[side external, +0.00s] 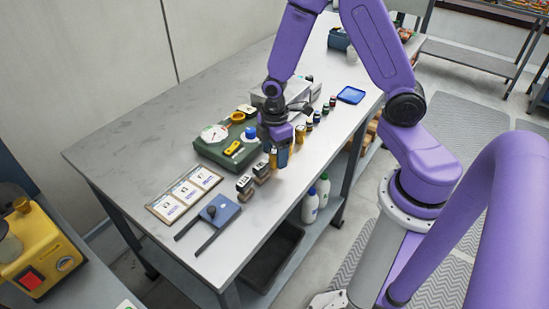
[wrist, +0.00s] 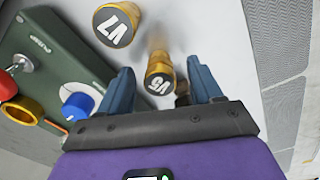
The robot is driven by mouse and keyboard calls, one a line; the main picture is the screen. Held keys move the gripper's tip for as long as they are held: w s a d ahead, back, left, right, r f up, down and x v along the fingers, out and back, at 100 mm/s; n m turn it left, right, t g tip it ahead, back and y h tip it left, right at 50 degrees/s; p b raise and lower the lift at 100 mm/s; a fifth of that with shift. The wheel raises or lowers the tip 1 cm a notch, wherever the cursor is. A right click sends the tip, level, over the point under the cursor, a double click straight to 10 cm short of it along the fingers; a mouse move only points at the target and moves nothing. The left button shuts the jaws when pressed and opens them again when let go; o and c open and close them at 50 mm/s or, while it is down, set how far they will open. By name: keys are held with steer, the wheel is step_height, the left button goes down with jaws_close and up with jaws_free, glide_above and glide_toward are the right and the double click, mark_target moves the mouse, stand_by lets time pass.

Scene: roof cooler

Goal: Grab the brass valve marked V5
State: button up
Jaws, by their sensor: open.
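The brass valve marked V5 (wrist: 158,84) stands between the two blue fingers of my gripper (wrist: 161,72) in the wrist view, with its round grey labelled top facing the camera. My gripper is open, with a finger on each side of the valve; I cannot tell whether either finger touches it. In the side view my gripper (side external: 281,155) points down near the front edge of the bench, and a brass piece (side external: 273,158) shows beside its fingers. A second brass valve marked V7 (wrist: 115,26) stands just beyond V5 in the wrist view.
A green unit (side external: 215,153) with a blue knob (side external: 250,132), gauge and orange ring sits close left of my gripper. Small dark-and-white parts (side external: 245,184) stand in front of it. More small fittings (side external: 316,117) line up behind.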

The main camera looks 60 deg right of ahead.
steer(key=shift+f, duration=0.9)
jaws_close()
steer(key=shift+r, duration=0.2)
steer(key=shift+r, duration=0.55)
step_height(320, 180, up, 2)
steer(key=s+r, duration=0.9)
steer(key=s, duration=0.5)
steer(key=shift+r, duration=0.3)
